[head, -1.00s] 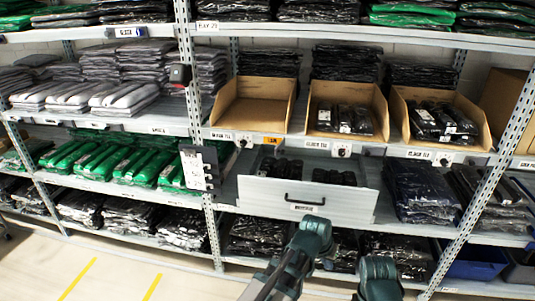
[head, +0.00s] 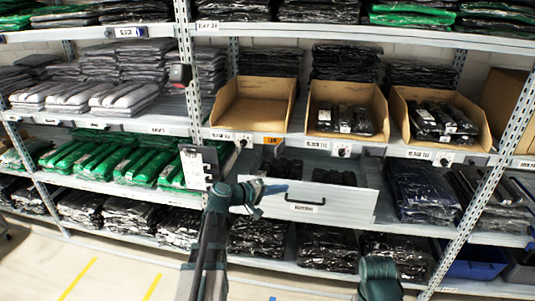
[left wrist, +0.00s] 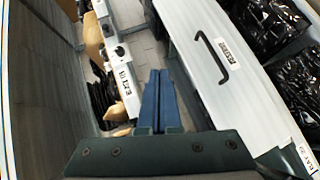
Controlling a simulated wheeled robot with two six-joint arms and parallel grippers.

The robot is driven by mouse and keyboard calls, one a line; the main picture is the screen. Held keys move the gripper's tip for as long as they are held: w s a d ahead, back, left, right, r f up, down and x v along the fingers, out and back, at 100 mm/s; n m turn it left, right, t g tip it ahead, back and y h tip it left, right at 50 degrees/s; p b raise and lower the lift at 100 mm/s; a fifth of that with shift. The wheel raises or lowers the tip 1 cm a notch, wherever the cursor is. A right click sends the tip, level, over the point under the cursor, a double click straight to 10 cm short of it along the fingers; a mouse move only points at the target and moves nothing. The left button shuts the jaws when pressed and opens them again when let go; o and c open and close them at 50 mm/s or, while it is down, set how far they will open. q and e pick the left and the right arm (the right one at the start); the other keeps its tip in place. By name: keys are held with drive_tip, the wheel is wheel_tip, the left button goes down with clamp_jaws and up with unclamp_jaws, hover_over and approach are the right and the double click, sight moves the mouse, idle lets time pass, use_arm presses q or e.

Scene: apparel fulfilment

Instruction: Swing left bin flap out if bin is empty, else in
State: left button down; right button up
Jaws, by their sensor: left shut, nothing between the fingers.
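The left bin (head: 254,88) is an open cardboard box on the middle shelf in the head view. I see nothing inside it. A small orange tab (head: 272,140) shows on the shelf edge below it, beside a white label (head: 241,138). My left gripper (head: 274,188) is shut and empty, below the left bin at the left end of the grey drawer, its tips pointing right. In the left wrist view its blue fingers (left wrist: 160,98) lie together between the shelf edge and the drawer. My right gripper's fingers do not show; only a part of my right arm is visible.
The grey drawer (head: 345,204) stands pulled out, with dark packs inside. The middle bin (head: 372,97) and right bin (head: 466,104) hold dark packs, with black-and-white knobs (head: 341,150) below. A rack upright with a white plate (head: 196,167) is just left of my gripper.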

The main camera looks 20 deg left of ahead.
sight(276, 153)
use_arm(q)
drive_tip(key=a+r+n+t+y, duration=0.2)
drive_tip(key=a+r+n+t, duration=0.1)
drive_tip(key=a, duration=0.5)
drive_tip(key=a+r+n+t+y, duration=0.2)
drive_tip(key=a+r+n, duration=0.1)
drive_tip(key=a, duration=0.5)
drive_tip(key=w+d, duration=0.7)
drive_tip(key=w, duration=0.2)
drive_tip(key=shift+w+r+m+h, duration=0.15)
drive_tip(key=shift+w+m+h, duration=0.15)
drive_tip(key=shift+w, duration=0.1)
drive_tip(key=d, duration=0.2)
drive_tip(key=shift+s+d, duration=0.25)
drive_tip(key=shift+d, duration=0.1)
drive_tip(key=shift+a, duration=0.1)
